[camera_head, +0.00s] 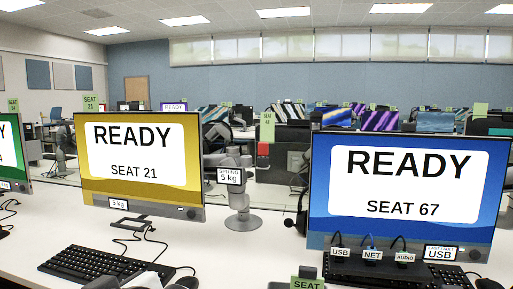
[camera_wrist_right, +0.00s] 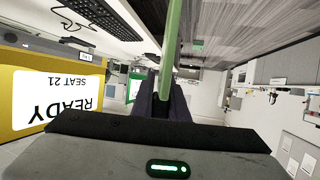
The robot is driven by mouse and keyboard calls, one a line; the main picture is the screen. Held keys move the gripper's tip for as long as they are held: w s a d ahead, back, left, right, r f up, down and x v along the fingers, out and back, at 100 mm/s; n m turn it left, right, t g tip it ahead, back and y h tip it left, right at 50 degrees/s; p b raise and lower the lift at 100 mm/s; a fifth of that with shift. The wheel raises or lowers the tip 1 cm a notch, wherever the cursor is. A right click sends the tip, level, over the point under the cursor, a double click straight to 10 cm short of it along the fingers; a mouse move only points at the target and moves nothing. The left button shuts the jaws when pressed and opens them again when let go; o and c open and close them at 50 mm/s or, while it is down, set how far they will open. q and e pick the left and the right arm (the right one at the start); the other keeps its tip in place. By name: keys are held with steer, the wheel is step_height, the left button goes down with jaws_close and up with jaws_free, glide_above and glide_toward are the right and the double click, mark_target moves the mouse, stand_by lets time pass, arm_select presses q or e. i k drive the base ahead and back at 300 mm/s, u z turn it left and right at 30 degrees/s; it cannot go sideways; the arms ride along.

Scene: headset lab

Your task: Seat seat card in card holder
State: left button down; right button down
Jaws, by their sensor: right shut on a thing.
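My right gripper (camera_wrist_right: 163,88) is shut on a green seat card (camera_wrist_right: 173,35), which shows nearly edge-on in the right wrist view and runs up to the picture's top edge. That view is upside down. In the head view, a green card marked SEAT (camera_head: 307,284) is cut off by the bottom edge, with a small dark piece above it; its number is out of frame. I cannot make out the card holder for certain. My left gripper is not clearly in view.
A blue monitor reading SEAT 67 (camera_head: 408,184) stands at right, with USB, NET and AUDIO plugs (camera_head: 372,254) below. A yellow monitor reading SEAT 21 (camera_head: 140,155) stands at left. Keyboards (camera_head: 95,267) lie on the white desk (camera_head: 235,262). Several green cards stand behind.

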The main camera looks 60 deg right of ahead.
mark_target(338, 143)
steer(key=z, duration=1.5)
